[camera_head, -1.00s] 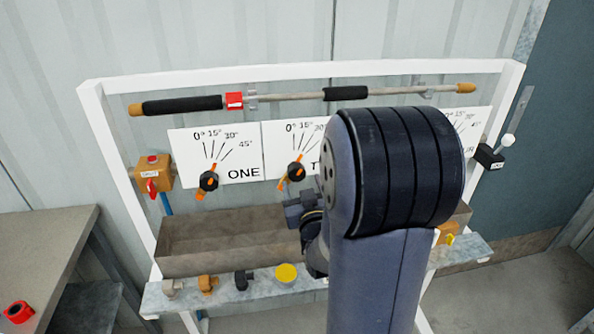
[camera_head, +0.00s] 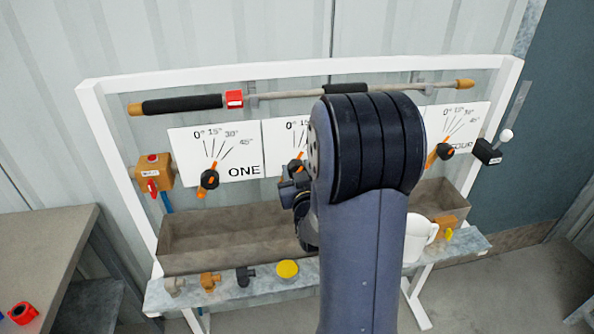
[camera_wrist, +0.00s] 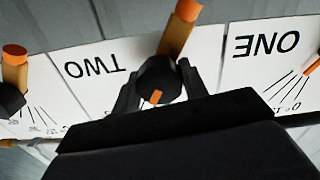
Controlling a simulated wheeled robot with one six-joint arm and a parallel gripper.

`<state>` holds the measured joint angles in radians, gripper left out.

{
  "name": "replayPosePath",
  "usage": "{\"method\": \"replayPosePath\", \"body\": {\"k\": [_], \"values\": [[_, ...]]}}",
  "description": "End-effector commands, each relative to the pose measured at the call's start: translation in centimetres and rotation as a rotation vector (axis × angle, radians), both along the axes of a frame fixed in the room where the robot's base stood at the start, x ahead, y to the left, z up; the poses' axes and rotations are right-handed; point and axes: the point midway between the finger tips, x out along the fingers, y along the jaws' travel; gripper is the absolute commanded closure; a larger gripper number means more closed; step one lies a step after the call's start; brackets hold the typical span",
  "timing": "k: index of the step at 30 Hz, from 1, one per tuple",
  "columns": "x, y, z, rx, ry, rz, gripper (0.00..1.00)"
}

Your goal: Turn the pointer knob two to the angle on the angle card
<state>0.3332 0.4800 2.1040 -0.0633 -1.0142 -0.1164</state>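Knob two (camera_wrist: 158,78) has a dark round hub with an orange pointer bar through it. It sits on the white card marked TWO (camera_wrist: 92,88), upside down in the wrist view. The bar's thick orange end (camera_wrist: 180,28) points up there; a short orange piece shows below the hub. In the head view the knob (camera_head: 297,168) is partly hidden by my arm, as is most of its card (camera_head: 273,138). My gripper (camera_head: 290,190) is close at the knob, its dark fingers apart on either side of the hub; firm contact is not clear.
Knob one (camera_head: 209,180) stands left, with a 0° to 45° scale on its card. Knob four (camera_head: 445,151) is right. A long lance (camera_head: 290,94) lies across above. A trough (camera_head: 215,237) and a shelf with fittings and a white jug (camera_head: 418,238) lie below.

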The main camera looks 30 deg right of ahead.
Motion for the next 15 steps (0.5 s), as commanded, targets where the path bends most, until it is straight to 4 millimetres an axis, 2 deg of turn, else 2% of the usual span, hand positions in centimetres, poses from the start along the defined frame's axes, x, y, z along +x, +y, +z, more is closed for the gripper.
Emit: {"method": "replayPosePath", "body": {"k": [1, 15], "values": [[-0.02, -0.02, 0.0, 0.0, 0.0, -0.001, 0.64], [-0.03, -0.01, -0.05, 0.0, 0.001, 0.0, 1.0]]}}
